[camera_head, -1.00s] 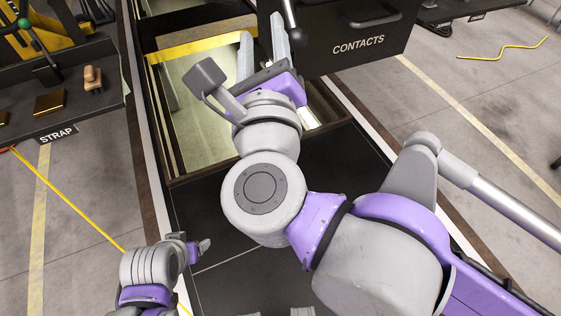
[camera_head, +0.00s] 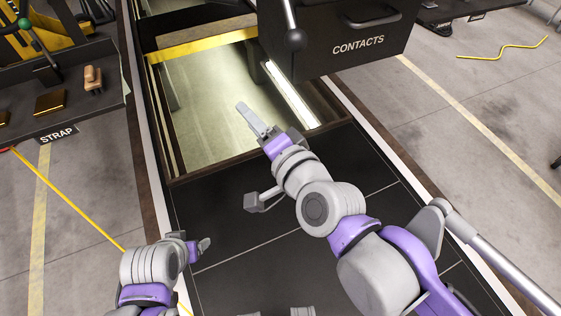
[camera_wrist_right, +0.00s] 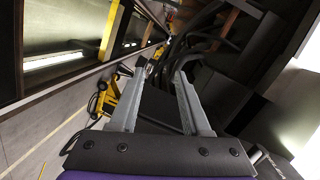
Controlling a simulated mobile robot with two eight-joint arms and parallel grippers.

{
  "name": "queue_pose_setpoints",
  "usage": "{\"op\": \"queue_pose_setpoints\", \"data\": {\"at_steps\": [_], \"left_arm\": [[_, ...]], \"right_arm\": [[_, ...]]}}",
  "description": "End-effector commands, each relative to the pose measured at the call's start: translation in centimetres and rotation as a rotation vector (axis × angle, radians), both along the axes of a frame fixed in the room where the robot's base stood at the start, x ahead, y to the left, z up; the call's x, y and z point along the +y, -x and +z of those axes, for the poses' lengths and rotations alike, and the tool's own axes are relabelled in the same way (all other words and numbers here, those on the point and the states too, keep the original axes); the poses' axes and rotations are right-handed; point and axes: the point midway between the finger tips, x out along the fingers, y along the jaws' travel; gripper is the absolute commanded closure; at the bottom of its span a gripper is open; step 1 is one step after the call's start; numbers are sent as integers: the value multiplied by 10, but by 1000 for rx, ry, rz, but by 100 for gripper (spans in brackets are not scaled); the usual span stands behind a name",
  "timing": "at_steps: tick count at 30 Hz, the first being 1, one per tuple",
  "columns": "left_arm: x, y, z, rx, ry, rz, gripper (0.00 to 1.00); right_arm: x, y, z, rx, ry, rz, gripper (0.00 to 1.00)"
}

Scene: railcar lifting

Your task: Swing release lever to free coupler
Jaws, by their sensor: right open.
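A grey rod with a dark ball knob (camera_head: 295,39) hangs in at the top of the head view, beside the black box marked CONTACTS. It may be the release lever; its upper end is out of frame. I cannot make out the coupler. My right gripper (camera_head: 246,108) is over the lit pit, below and left of the knob and apart from it. In the right wrist view its two grey fingers (camera_wrist_right: 157,68) are spread with nothing between them. My left gripper (camera_head: 206,245) is low at the left, seen side-on; its finger gap is hidden.
The CONTACTS box (camera_head: 357,47) stands at upper right. A yellow bar (camera_head: 205,44) crosses the pit's far end. A dark bench labelled STRAP (camera_head: 57,134) is at left. Black floor plates (camera_head: 225,215) cover the near side. In the wrist view, dark hoses (camera_wrist_right: 205,40) lie beyond the fingers.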

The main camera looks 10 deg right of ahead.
Motion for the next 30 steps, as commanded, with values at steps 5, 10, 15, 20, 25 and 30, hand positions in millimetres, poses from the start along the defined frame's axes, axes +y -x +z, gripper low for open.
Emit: {"op": "queue_pose_setpoints", "data": {"at_steps": [5,10,15,20,25,30], "left_arm": [[0,0,0,0,0,0,28],[0,0,1,0,0,0,28],[0,0,1,-1,0,0,28],[0,0,1,-1,0,0,28],[0,0,1,-1,0,0,28],[0,0,1,-1,0,0,28]], "right_arm": [[-13,5,-35,30,176,39,53],[-25,11,-65,63,317,75,53],[-37,18,-90,96,434,105,53],[-45,22,-104,118,503,124,53],[-48,24,-110,128,529,133,53],[-48,24,-110,129,530,133,53]]}}
